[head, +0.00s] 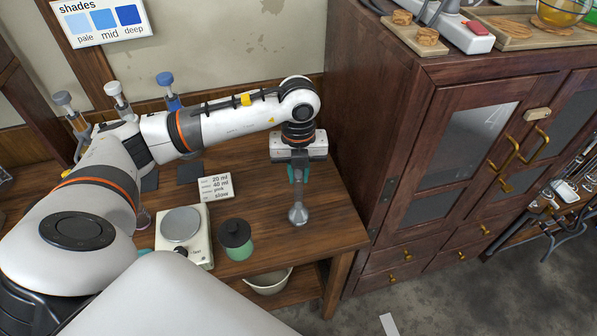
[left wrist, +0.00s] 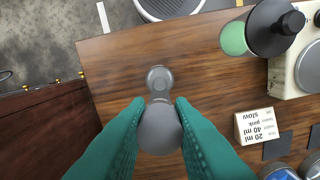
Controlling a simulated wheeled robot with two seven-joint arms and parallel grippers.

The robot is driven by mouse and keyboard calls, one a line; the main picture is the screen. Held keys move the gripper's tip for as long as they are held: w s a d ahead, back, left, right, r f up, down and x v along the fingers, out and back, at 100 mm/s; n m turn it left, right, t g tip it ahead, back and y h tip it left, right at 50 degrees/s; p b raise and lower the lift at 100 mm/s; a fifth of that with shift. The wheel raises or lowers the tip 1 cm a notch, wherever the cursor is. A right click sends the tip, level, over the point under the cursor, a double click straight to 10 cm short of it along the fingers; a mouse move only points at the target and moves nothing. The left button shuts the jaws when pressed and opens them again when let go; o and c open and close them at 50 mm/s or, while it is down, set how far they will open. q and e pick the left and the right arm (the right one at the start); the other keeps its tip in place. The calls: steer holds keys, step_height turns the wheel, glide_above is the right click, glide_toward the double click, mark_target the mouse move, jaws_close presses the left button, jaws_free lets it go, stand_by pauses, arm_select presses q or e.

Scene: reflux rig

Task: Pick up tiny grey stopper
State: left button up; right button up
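A grey stopper (head: 298,213) with a round knob, a stem and a flared lower end is upright at the right part of the wooden table. My left gripper (head: 298,174) points down over it, its teal fingers around its upper part. In the left wrist view, the stopper's knob (left wrist: 160,130) lies between the fingers of my left gripper (left wrist: 160,104), which touch it on both sides. The flared end shows beyond the fingertips. I cannot tell whether it touches the table. My right gripper is out of view.
A scale (head: 182,228), a green jar with black lid (head: 236,240) and a label card (head: 215,187) stand left of the gripper. A wooden cabinet (head: 385,130) rises close on the right. A white bowl (head: 268,282) is below the table's front edge. Several stoppered items stand at the back left.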

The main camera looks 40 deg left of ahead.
arm_select(q)
jaws_close()
steer(key=shift+r, duration=0.15)
step_height(320, 180, up, 10)
steer(key=shift+f+b, duration=0.15)
steer(key=shift+b, duration=1.1)
step_height(320, 180, up, 4)
steer(key=p, duration=0.3)
steer(key=shift+f, duration=0.2)
